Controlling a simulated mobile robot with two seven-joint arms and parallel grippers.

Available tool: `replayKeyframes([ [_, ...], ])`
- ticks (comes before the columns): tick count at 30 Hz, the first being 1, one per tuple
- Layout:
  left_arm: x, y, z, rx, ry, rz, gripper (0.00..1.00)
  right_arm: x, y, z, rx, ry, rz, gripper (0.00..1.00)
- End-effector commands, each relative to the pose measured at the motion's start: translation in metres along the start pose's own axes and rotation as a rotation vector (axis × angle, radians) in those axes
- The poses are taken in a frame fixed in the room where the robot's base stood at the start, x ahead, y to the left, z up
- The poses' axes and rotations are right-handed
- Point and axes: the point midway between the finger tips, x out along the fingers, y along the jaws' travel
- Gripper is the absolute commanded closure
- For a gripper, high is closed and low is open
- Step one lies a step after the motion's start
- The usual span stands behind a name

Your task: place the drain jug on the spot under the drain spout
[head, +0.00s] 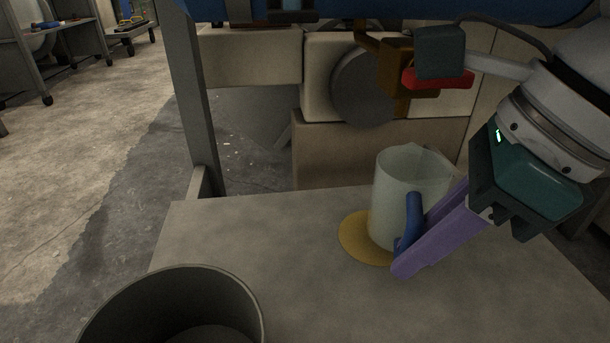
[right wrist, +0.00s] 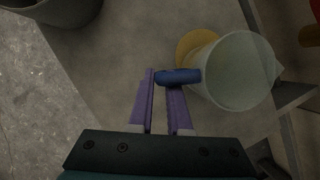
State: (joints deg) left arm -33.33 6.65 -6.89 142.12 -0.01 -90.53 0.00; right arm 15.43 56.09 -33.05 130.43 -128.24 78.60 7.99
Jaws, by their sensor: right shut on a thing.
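The drain jug (head: 393,205) is pale and translucent with a blue handle (head: 412,220). It looks upright in the head view. My right gripper (head: 405,262) has purple fingers and is shut on the handle, which also shows between the fingertips in the right wrist view (right wrist: 178,77). The yellow round spot (head: 355,240) lies on the grey table top. The jug covers its right part, and its left part shows bare. I cannot tell whether the jug's base touches the table. A brown drain fitting (head: 395,65) with a red part (head: 437,79) is above and behind the jug.
A dark round bin (head: 170,305) stands at the front left. The table top (head: 260,230) between bin and jug is clear. The loom's beige housing (head: 335,155) and a grey post (head: 195,110) stand behind the table.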

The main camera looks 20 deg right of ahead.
Motion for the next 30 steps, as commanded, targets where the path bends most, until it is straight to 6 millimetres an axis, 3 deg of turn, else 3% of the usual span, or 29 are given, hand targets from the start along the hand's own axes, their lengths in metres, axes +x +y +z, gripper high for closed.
replayKeyframes([
  [4,0.009,-0.001,0.003,0.003,0.000,-0.003,0.00,0.011,-0.001,0.024,-0.001,-0.008,0.001,1.00],
  [7,0.021,-0.001,0.006,0.005,0.002,-0.004,0.00,0.025,-0.001,0.015,0.001,0.001,0.000,1.00],
  [20,0.024,-0.002,0.007,0.008,0.001,-0.007,0.00,0.028,-0.001,0.013,0.001,-0.001,-0.001,1.00],
  [21,0.023,-0.002,0.007,0.008,0.001,-0.007,0.00,0.027,-0.001,0.013,0.001,0.000,-0.001,0.82],
  [28,0.022,-0.001,0.007,0.005,0.001,-0.005,0.00,0.027,-0.001,0.014,0.001,0.000,-0.001,0.56],
  [30,0.022,0.000,0.007,0.003,0.001,-0.003,0.00,0.027,-0.001,0.014,0.001,0.000,-0.001,0.54],
])
